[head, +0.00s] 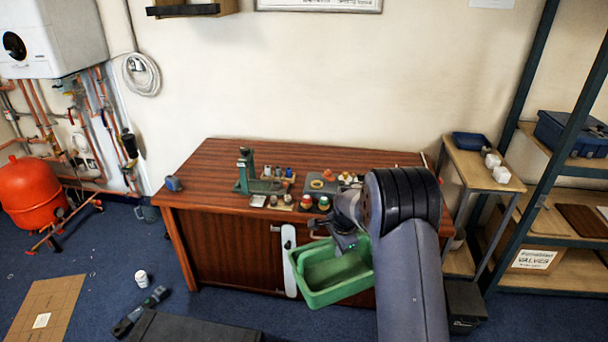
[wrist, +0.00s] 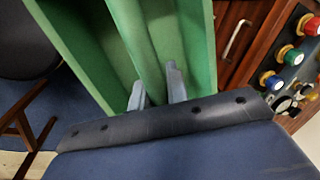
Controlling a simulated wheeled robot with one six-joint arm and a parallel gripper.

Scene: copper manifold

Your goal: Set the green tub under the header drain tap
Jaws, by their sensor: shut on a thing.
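The green tub (head: 325,274) hangs in the air in front of the wooden bench, tilted, its inside visible and empty. In the wrist view the tub (wrist: 195,40) fills the upper middle. My gripper (head: 345,243) is at the tub's upper right rim. In the wrist view my gripper (wrist: 157,88) has its two grey fingertips on either side of the tub's wall, shut on it. Copper pipes with several valves (head: 85,120) run on the wall at the left, below a white boiler. I cannot tell which fitting is the header drain tap.
The wooden bench (head: 225,160) carries a green press (head: 245,172) and several coloured-knob valves (head: 323,203). A red vessel (head: 33,190) stands at the left. A cardboard sheet (head: 45,310), a white pot (head: 141,277) and a tool (head: 140,310) lie on the floor. Shelving (head: 560,165) stands right.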

